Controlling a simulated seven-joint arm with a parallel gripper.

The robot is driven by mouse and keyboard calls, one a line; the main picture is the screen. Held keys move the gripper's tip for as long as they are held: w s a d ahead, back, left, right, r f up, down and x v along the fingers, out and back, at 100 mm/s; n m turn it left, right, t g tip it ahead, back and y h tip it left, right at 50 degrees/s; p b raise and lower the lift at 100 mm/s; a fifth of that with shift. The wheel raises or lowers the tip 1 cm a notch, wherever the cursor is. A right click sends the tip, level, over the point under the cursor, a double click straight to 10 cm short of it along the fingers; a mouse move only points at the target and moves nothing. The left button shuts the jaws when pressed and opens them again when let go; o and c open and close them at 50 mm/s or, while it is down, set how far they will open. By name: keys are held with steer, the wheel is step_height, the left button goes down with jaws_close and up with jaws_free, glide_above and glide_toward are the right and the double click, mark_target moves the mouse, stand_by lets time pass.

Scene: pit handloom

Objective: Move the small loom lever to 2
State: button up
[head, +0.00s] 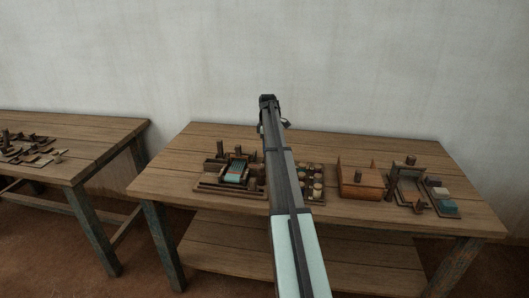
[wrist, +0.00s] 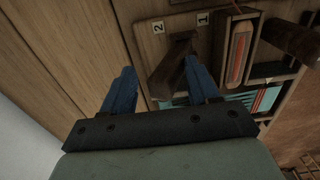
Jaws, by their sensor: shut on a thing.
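In the wrist view, the small wooden loom lever (wrist: 172,68) lies between the two blue fingers of my gripper (wrist: 159,65). My gripper is shut on it; the right finger is close against the wood, while contact at the left finger is hard to see. My arm hides the gripper there.
The wooden table (head: 340,146) also holds a rack of spools (head: 317,185), a wooden box (head: 360,183) and a wooden frame (head: 408,178). In the wrist view, a slot with a red strip (wrist: 238,55) and a dark round peg (wrist: 290,40) lie right of the lever.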

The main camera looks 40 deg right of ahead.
steer(key=shift+r, duration=3.25)
